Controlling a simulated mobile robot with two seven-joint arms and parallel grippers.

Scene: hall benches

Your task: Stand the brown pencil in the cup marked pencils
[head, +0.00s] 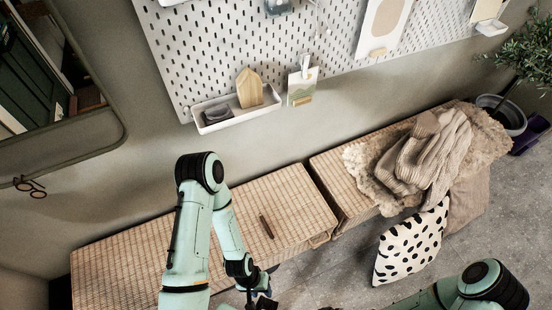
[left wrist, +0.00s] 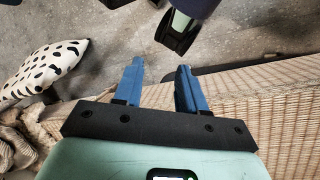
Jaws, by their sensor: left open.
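A short brown stick, which looks like the brown pencil (head: 266,226), lies flat on the left wicker bench (head: 290,198) near its right part. My left gripper (head: 260,291) is beyond the front edge of that bench, below the pencil in the head view and apart from it. In the left wrist view its two blue fingers (left wrist: 160,82) are spread with nothing between them. The pencil does not show in the left wrist view. No cup marked pencils can be made out in either view. My right arm shows at the lower right of the head view, its gripper out of sight.
A second bench (head: 335,178) stands to the right, with a fluffy throw and knitted blanket (head: 428,160) on it. A spotted cushion (head: 411,243) leans at its front. A pegboard (head: 330,40) with a white tray (head: 238,118) hangs above. The left bench top is otherwise clear.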

